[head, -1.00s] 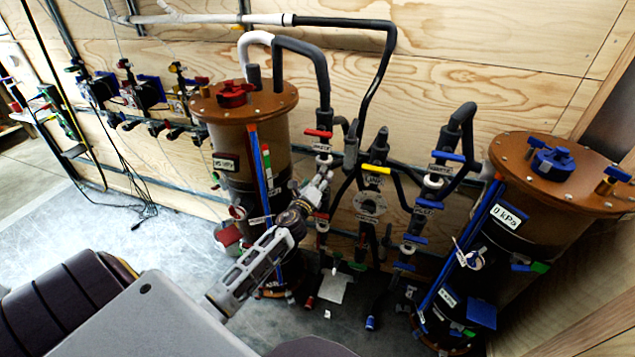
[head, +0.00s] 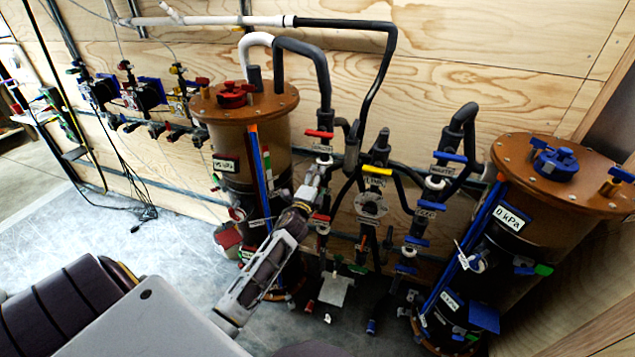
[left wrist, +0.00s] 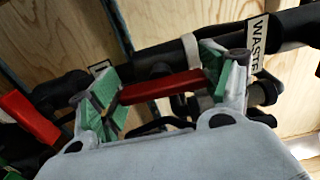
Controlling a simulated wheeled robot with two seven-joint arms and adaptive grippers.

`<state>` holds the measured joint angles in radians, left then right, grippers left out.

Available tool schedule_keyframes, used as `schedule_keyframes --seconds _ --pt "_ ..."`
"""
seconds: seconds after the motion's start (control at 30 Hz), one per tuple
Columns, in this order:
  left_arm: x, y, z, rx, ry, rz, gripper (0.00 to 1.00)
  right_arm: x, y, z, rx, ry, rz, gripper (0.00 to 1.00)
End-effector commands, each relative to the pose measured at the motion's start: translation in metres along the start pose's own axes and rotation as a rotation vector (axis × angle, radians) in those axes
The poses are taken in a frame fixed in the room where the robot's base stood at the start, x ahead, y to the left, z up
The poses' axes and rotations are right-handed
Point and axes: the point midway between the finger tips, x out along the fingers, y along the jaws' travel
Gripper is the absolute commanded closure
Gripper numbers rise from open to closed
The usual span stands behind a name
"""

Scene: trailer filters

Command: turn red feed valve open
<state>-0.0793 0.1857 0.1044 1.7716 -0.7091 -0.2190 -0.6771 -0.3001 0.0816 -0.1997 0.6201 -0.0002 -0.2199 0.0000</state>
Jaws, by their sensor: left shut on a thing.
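My left gripper (head: 314,184) reaches into the left column of red-handled valves, in front of the pipes. In the left wrist view, its green-padded fingers (left wrist: 160,86) are shut on a red valve handle (left wrist: 162,85), one pad at each end. The handle looks roughly in line with the dark pipe behind it. In the head view my gripper mostly hides this handle, and its label cannot be read. The red waste valve (head: 319,134) is above my gripper, with its label (left wrist: 257,38) at the upper right of the wrist view. My right gripper is not in view.
Another red handle (head: 320,217) is just below my gripper. A brown-lidded tank (head: 275,102) stands close on the left. A yellow-handled valve (head: 377,170) and blue-handled valves (head: 425,205) are to the right, before a second tank (head: 575,205).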

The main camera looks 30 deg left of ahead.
Motion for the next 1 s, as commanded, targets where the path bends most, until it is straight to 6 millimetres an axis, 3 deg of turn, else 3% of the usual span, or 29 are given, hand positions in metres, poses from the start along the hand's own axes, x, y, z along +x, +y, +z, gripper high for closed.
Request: schedule_keyframes --seconds 0.43,0.47,0.6,1.0 --pt "-0.0002 0.0015 0.0003 -0.017 -0.001 0.003 0.46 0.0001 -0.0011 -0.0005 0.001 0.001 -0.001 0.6" --pt "-0.0002 0.0015 0.0003 -0.017 -0.001 0.003 0.18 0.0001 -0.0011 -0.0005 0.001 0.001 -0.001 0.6" --pt "-0.0002 0.0012 0.0003 -0.016 -0.001 0.002 0.0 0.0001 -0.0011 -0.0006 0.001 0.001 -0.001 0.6" --pt "-0.0003 0.0004 0.0001 -0.013 0.0 0.001 0.0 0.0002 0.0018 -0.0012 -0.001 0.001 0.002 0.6"
